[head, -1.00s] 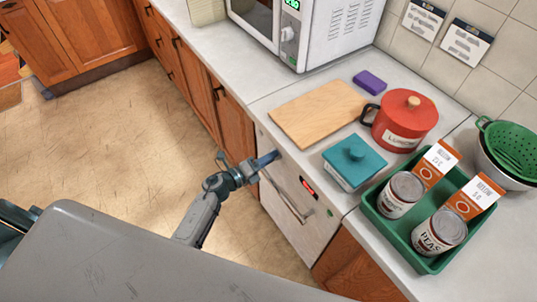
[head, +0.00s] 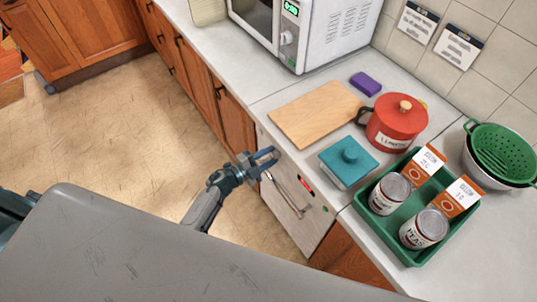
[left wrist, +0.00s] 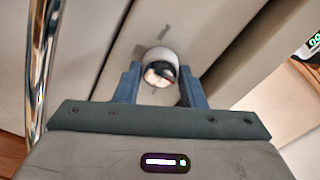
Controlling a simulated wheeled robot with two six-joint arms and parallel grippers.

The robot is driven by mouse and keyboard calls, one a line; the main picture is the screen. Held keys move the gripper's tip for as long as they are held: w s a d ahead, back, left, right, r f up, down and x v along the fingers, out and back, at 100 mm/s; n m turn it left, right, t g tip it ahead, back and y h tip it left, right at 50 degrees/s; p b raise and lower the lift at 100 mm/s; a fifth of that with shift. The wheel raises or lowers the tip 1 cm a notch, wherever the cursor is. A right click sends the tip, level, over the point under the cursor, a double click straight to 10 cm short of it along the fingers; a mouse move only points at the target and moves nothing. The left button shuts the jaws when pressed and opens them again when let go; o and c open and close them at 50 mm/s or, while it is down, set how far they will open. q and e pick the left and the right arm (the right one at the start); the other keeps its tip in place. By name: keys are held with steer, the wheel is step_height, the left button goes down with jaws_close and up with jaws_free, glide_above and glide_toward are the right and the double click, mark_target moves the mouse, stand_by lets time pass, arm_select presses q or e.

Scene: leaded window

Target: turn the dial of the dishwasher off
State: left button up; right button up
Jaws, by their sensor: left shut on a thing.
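The white dishwasher (head: 302,228) stands under the counter, with a bar handle (head: 285,194), a small red display (head: 305,184) and a green light on its front. My left gripper (head: 274,157) is at the upper left of that front. In the left wrist view the round dial (left wrist: 158,58), pale with a dark mark on its face, sits between the two fingers of my left gripper (left wrist: 160,76), which is shut on it. In the head view the gripper hides the dial. The dial's setting cannot be read. My right gripper is not in view.
On the counter are a cutting board (head: 315,113), a teal lidded box (head: 346,163), a red pot (head: 395,124), a purple sponge (head: 366,83), a microwave (head: 330,30) and a green tray (head: 414,255) with cans and cartons. The floor (head: 120,130) at left is clear.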

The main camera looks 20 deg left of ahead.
arm_select(q)
steer(key=shift+n, duration=0.4)
steer(key=o, duration=1)
steer(key=b+v, duration=0.3)
steer(key=v, duration=0.7)
steer(key=shift+s+a, duration=0.3)
